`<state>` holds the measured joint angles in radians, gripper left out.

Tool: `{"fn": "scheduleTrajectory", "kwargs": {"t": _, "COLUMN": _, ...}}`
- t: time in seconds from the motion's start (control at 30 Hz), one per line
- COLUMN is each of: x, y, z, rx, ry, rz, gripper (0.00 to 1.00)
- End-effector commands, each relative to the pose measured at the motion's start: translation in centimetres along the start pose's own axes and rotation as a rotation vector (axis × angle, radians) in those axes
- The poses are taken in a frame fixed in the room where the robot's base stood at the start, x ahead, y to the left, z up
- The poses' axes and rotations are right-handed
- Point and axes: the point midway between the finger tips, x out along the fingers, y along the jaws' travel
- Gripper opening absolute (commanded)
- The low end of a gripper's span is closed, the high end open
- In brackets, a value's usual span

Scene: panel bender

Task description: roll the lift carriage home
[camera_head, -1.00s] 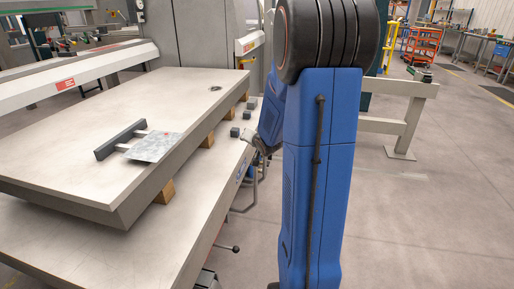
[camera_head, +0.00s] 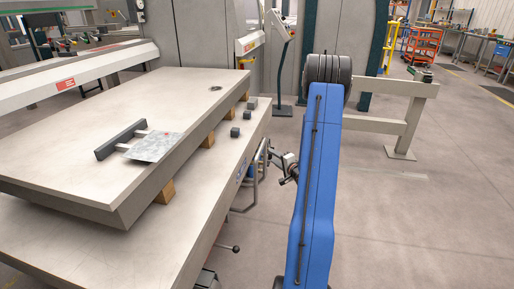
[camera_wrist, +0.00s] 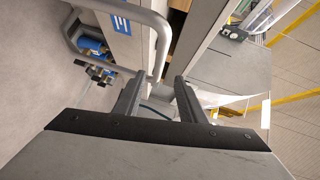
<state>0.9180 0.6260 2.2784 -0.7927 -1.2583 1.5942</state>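The lift carriage appears to be the pale grey lower slab (camera_head: 195,215) at the left, though I cannot be sure. A bent grey tube handle (camera_head: 256,172) is on its right side. My gripper (camera_head: 284,163) is just right of this handle, small and partly hidden behind my blue arm. In the wrist view the two dark fingers of my gripper (camera_wrist: 158,92) stand apart, with nothing visibly clamped. The grey tube handle (camera_wrist: 162,40) runs down to just ahead of the gap between the fingertips. I cannot tell whether it touches them.
A thick upper plate (camera_head: 95,165) rests on wooden blocks (camera_head: 165,192) above the slab, carrying a thin metal sheet (camera_head: 155,146) and a dark bar (camera_head: 120,140). A pale rail (camera_head: 405,120) stands behind at right. Floor at the right (camera_head: 430,220) is clear.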

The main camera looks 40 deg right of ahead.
Motion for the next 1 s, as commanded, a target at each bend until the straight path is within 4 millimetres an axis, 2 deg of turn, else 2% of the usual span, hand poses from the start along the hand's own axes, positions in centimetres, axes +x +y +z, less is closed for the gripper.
{"fn": "scheduleTrajectory", "kwargs": {"t": 0.13, "x": 0.6, "y": 0.1, "z": -0.1, "rx": 0.009, "ry": -0.002, "rz": -0.007, "gripper": 0.37}}
{"fn": "scheduleTrajectory", "kwargs": {"t": 0.27, "x": 2.2, "y": 0.1, "z": 0.0, "rx": 0.007, "ry": -0.003, "rz": -0.006, "gripper": 0.37}}
{"fn": "scheduleTrajectory", "kwargs": {"t": 1.0, "x": 14.9, "y": 0.1, "z": 0.0, "rx": 0.006, "ry": -0.002, "rz": -0.005, "gripper": 0.37}}
